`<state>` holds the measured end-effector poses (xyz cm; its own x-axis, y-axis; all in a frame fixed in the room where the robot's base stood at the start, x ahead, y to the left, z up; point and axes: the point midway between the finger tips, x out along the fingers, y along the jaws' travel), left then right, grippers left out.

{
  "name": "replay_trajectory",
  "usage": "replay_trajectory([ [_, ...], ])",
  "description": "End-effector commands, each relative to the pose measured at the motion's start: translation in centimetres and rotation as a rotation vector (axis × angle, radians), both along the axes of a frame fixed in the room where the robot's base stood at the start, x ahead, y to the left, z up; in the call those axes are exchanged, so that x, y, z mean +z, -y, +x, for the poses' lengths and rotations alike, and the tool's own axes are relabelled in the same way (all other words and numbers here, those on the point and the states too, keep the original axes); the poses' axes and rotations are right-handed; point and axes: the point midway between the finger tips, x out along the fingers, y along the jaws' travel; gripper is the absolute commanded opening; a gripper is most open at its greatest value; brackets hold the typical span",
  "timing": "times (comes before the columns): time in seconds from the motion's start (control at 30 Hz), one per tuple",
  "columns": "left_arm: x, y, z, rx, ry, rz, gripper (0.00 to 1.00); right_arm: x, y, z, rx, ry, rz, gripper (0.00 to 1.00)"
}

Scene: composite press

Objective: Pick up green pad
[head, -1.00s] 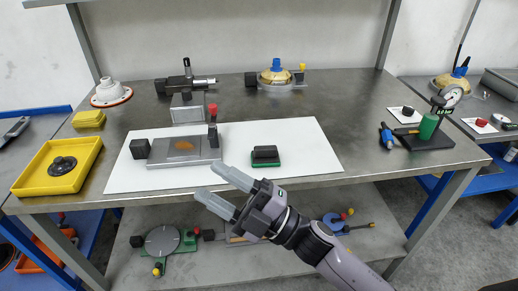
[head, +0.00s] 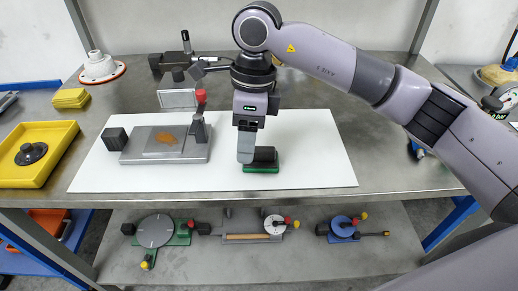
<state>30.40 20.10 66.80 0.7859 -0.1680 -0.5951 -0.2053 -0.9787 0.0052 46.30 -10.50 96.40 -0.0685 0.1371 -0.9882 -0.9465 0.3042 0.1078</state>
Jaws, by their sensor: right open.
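The green pad (head: 262,169) has a green base with a black block on top. It lies on the white sheet near the front edge of the bench. My right gripper (head: 246,156) points straight down at the pad's left side, with its fingertips low beside the black block. The fingers line up in this view, so the gap between them is hidden; the gripper is open. I cannot tell whether a finger touches the pad. My left gripper is out of view.
A grey metal plate fixture (head: 166,146) with a red-knobbed clamp (head: 201,98) stands left of the gripper. A yellow tray (head: 40,150) sits at the far left. The white sheet (head: 318,150) is clear to the right of the pad. My right arm covers the bench's right part.

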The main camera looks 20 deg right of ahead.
Motion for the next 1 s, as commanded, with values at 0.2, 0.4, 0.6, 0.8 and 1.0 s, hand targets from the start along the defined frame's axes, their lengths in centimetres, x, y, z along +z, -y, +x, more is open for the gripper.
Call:
replay_trajectory([
  [0.2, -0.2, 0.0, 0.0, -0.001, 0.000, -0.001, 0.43, 1.1, 2.8, 1.4, -0.027, 0.065, -0.139, 0.53],
  [0.4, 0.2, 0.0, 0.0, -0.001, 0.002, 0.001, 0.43, -0.9, 3.0, 1.4, -0.026, 0.064, -0.142, 0.53],
  [0.6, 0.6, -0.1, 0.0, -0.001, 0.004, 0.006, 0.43, -3.7, 3.4, 1.2, -0.026, 0.062, -0.140, 0.53],
  [0.8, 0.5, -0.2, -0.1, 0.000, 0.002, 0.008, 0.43, -5.5, 3.3, 1.3, -0.026, 0.065, -0.138, 0.53],
  [1.0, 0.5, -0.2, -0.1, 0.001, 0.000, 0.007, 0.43, -5.6, 3.3, 1.3, -0.026, 0.067, -0.137, 0.53],
])
